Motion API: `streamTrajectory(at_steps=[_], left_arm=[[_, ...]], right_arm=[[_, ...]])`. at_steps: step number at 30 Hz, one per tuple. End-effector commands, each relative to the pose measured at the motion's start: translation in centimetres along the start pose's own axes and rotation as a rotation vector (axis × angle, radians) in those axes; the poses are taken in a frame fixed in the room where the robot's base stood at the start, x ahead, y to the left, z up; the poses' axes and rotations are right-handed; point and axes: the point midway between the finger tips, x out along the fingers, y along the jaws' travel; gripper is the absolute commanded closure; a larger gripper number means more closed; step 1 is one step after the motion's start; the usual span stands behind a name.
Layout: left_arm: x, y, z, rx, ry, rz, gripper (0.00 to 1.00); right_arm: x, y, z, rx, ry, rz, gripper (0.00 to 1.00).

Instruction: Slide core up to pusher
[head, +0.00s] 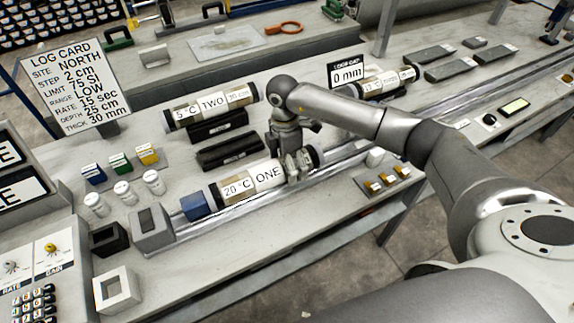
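The core marked "20 °C ONE" (262,177) is a pale tube with dark end rings, lying along the metal track (235,208) on the bench. A blue block (195,207) stands at its left end, beside a grey box (152,226) at the track's left end; it looks like the pusher. The core's left ring is very close to the blue block; I cannot tell if they touch. My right gripper (297,166) points down over the core near its right end, fingers at the tube. Its far finger is hidden, so its grip is unclear. My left gripper is out of view.
Core "TWO" (212,105) rests on a dark cradle behind, with an empty dark cradle (228,150) in front of it. White jars (124,192) stand left. A display reading 0 mm (346,73) stands behind my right arm. Small sample blocks (388,179) sit at the bench's front edge.

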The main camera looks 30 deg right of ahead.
Motion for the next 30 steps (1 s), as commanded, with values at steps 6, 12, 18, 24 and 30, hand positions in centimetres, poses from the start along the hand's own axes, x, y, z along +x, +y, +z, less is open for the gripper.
streamTrajectory(at_steps=[6,12,18,24,30], left_arm=[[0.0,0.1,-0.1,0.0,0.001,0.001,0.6],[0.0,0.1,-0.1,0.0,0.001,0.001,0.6],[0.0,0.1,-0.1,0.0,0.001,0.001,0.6],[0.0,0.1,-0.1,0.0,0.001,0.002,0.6],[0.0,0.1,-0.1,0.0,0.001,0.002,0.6]], right_arm=[[-4.2,0.1,0.0,-0.001,0.001,0.005,0.15],[-8.3,0.1,-0.1,-0.002,0.001,0.005,0.15],[-10.8,0.1,-0.1,-0.001,0.001,0.002,0.15],[-11.4,0.0,-0.1,-0.002,0.002,0.001,0.15],[-11.4,0.0,-0.1,-0.002,0.002,0.001,0.14]])
